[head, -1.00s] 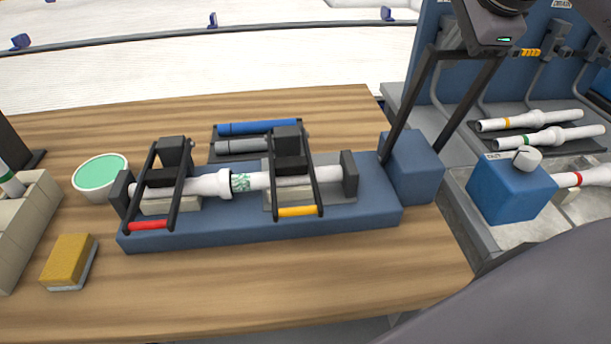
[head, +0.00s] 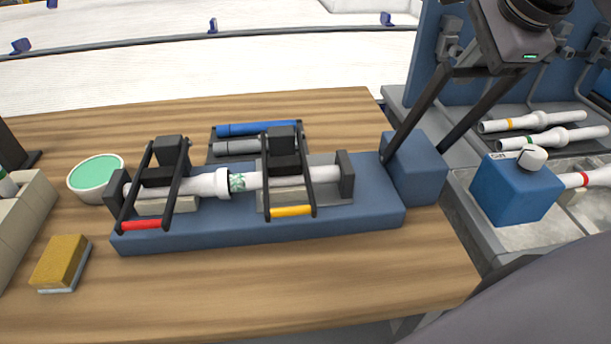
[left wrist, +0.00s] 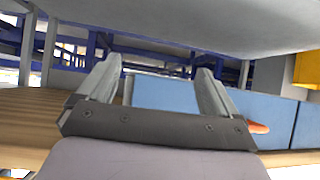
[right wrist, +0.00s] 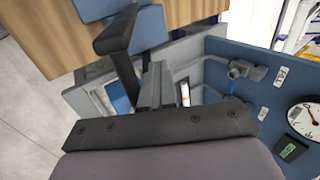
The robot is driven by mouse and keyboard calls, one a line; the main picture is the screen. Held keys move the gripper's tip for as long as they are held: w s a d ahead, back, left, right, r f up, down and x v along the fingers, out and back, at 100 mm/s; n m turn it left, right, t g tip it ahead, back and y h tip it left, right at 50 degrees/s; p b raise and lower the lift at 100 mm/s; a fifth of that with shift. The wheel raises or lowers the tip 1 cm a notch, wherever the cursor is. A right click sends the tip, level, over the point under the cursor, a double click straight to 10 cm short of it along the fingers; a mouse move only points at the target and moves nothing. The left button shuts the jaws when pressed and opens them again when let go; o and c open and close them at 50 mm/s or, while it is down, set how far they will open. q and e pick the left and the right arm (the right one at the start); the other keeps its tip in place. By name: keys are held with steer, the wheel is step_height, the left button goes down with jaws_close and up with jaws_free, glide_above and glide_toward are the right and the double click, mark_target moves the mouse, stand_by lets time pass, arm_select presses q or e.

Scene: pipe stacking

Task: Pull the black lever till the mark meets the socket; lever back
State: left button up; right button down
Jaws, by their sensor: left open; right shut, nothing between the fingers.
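The black lever (head: 468,110), a two-armed frame, rises from the blue block (head: 415,165) and leans right in the head view. Its crossbar is at my right gripper (head: 490,66). In the right wrist view, my right gripper (right wrist: 153,75) is shut and empty, its fingers beside the black lever bar (right wrist: 118,38). On the blue bench jig, the white pipe socket (head: 222,182) meets a white pipe (head: 322,174) with a green hatched mark (head: 238,181); part of the mark shows just outside the socket rim. My left gripper (left wrist: 155,80) is open and empty in the left wrist view.
Red (head: 141,225) and yellow (head: 291,211) handled clamps span the pipes. A green-topped bowl (head: 96,178) and a sponge (head: 60,263) are at left. A blue box (head: 514,187) with a white knob and several pipes lie right. The front table is clear.

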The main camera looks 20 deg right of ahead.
steer(key=s, duration=0.1)
steer(key=s+f+b, duration=0.1)
steer(key=s+a+f+b, duration=0.1)
steer(key=shift+s+a, duration=0.1)
steer(key=shift+s, duration=0.15)
stand_by(0.4)
steer(key=shift+s+a+f+b, duration=0.15)
steer(key=shift+s+f+b, duration=0.25)
steer(key=shift+s+b, duration=0.15)
steer(key=shift+s+a+f+b, duration=0.25)
steer(key=shift+s+f+b, duration=0.45)
steer(key=shift+s+b, duration=0.05)
steer(key=shift+s+a+f+b, duration=0.2)
steer(key=shift+s+f+b, duration=0.5)
stand_by(2.2)
steer(key=shift+r, duration=0.15)
